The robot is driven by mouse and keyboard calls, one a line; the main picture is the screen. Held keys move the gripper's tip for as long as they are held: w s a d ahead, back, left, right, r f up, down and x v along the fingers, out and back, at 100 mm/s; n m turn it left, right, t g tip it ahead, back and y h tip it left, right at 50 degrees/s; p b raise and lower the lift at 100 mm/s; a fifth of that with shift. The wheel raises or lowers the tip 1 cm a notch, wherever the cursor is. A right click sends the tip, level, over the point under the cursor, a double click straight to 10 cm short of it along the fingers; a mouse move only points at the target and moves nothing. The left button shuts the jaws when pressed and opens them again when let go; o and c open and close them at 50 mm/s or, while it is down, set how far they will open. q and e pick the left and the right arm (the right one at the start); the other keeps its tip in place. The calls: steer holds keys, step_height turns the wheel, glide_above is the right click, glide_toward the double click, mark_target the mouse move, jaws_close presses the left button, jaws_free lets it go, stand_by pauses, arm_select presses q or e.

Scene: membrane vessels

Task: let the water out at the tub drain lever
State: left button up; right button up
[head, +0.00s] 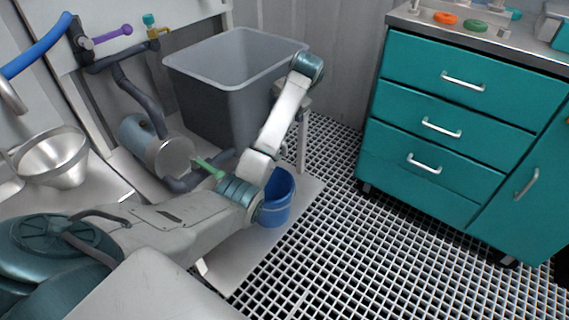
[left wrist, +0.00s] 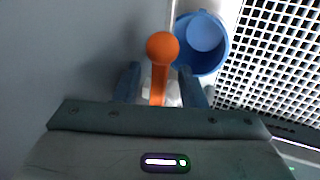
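The grey tub (head: 225,100) stands at the upper middle in the head view, left of my left arm's forearm. An orange lever with a round knob (left wrist: 162,48) shows in the left wrist view. It stands beside a plain grey surface, probably the tub wall. My left gripper (left wrist: 159,72) is open, with one finger on each side of the lever's shaft and a visible gap on both sides. In the head view the orange lever is hidden and the fingers cannot be made out clearly. My right gripper is not in view.
A blue bucket (head: 277,197) stands below my left arm and also shows in the left wrist view (left wrist: 216,58). A green handle (head: 208,168) and pipework lie left of the arm. A teal cabinet (head: 440,130) stands right, with open grating floor (head: 340,240) between.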

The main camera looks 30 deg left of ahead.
arm_select(q)
jaws_close()
steer(key=shift+a+r+n+p, duration=0.15)
steer(key=shift+n+p, duration=0.15)
steer(key=shift+p, duration=0.3)
jaws_free()
